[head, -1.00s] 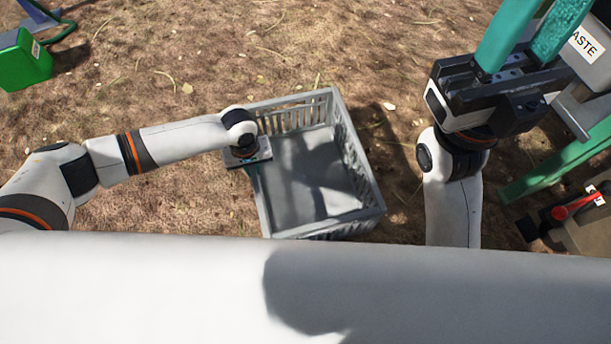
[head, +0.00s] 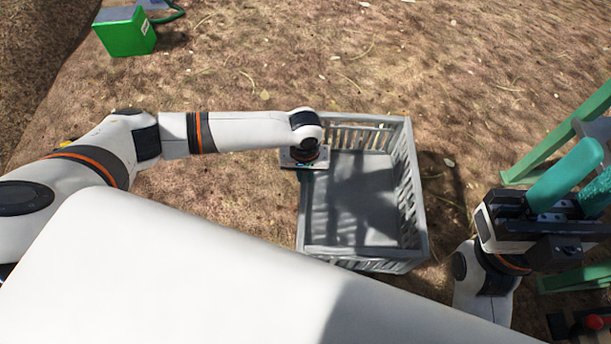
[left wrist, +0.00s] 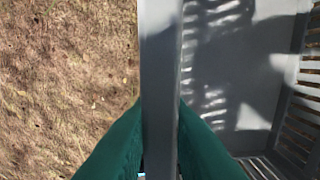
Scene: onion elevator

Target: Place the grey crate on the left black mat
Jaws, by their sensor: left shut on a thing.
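The grey crate (head: 413,205) is an open, slatted, empty box in front of me in the head view. My left gripper (head: 306,172) is at its left wall, with the fingertips mostly hidden from above. In the left wrist view the green fingers (left wrist: 158,125) are on either side of the crate's grey wall (left wrist: 160,75), shut on it. The crate floor shows to the right of that wall. My right gripper (head: 582,182) is at the right, apart from the crate, its teal fingers spread and nothing seen between them. No black mat is in view.
A green container (head: 124,35) stands on the ground at the upper left. A green-framed stand (head: 560,138) is at the right edge, close to my right gripper. Bare brown ground with dry straw lies beyond the crate.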

